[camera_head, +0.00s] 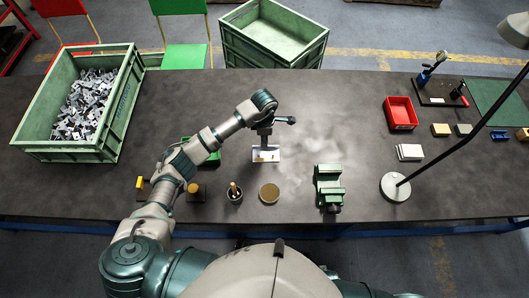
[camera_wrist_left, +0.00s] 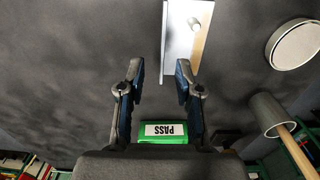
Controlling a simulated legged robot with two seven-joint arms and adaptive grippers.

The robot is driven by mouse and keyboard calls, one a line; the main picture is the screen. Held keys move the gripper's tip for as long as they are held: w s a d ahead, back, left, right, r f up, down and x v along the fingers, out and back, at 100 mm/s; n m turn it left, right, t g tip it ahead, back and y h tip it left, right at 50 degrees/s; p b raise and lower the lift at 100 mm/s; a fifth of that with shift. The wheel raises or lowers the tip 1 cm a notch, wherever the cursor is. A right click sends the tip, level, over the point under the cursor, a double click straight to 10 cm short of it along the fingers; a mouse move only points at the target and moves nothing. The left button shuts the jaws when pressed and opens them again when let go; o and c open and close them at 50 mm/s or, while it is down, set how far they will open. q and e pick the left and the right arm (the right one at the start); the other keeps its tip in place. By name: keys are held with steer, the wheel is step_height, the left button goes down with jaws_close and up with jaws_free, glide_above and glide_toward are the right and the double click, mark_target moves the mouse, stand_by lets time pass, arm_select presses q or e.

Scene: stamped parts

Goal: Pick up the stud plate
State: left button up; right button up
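The stud plate, a pale flat plate (camera_head: 273,149), lies on the dark table near the middle. In the left wrist view the plate (camera_wrist_left: 178,45) is at the top, right of centre, with a small round stud on it and a tan strip along its right side. My left gripper (camera_head: 266,138) is over the plate in the head view, partly covering it. In the left wrist view my left gripper (camera_wrist_left: 159,72) has its fingers apart with only table between them. The plate is beyond the fingertips, not between them. My right gripper is out of view.
A green PASS box (camera_wrist_left: 164,133) shows below the fingers. A dark cup (camera_head: 235,198), a round tan disc (camera_head: 269,193) and a green vise (camera_head: 328,185) stand in front. A green crate of metal parts (camera_head: 120,115) is left; a red bin (camera_head: 401,113) and lamp base (camera_head: 395,188) are right.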

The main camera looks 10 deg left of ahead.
mark_target(266, 153)
arm_select(q)
steer(key=f, duration=0.2)
steer(key=d+f, duration=0.1)
steer(key=f, duration=0.2)
steer(key=shift+d, duration=0.1)
steer(key=shift+a, duration=0.4)
jaws_close()
steer(key=shift+r, duration=0.1)
